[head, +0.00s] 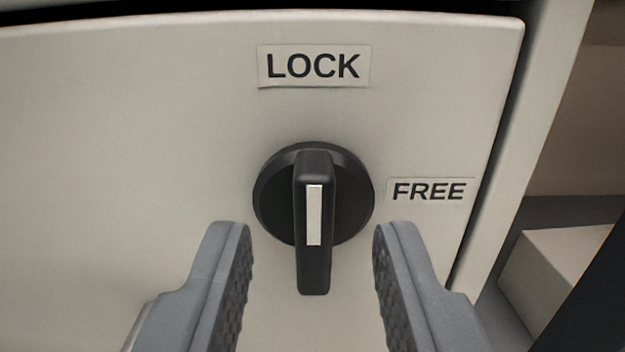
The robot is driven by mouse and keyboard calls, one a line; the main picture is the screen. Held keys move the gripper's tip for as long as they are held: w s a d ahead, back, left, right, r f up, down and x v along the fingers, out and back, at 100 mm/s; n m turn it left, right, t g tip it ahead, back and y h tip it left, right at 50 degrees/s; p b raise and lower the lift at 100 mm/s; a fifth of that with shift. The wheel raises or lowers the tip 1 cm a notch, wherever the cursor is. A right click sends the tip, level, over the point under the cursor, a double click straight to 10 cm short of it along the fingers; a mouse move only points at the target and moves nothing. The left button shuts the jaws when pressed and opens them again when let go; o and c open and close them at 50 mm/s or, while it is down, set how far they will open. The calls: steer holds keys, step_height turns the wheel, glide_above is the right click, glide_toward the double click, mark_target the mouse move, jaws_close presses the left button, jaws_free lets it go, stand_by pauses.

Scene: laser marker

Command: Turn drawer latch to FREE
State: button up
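The drawer latch (314,270) is a black round knob with a raised bar grip and a white line on it. The bar stands upright in the picture, with the white line pointing up toward the LOCK label (313,66). The FREE label (429,191) is to the right of the knob. Both labels are on the pale drawer front (140,130). My gripper (312,240) is open, with one grey finger on each side of the bar. Gaps show between both fingers and the bar, and nothing is held.
The drawer front ends at a dark gap on the right, beside a pale frame edge (545,110). A pale block (560,275) sits at the lower right, next to a dark shape at the corner. The drawer front left of the knob is bare.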

steer(key=shift+w, duration=0.7)
jaws_close()
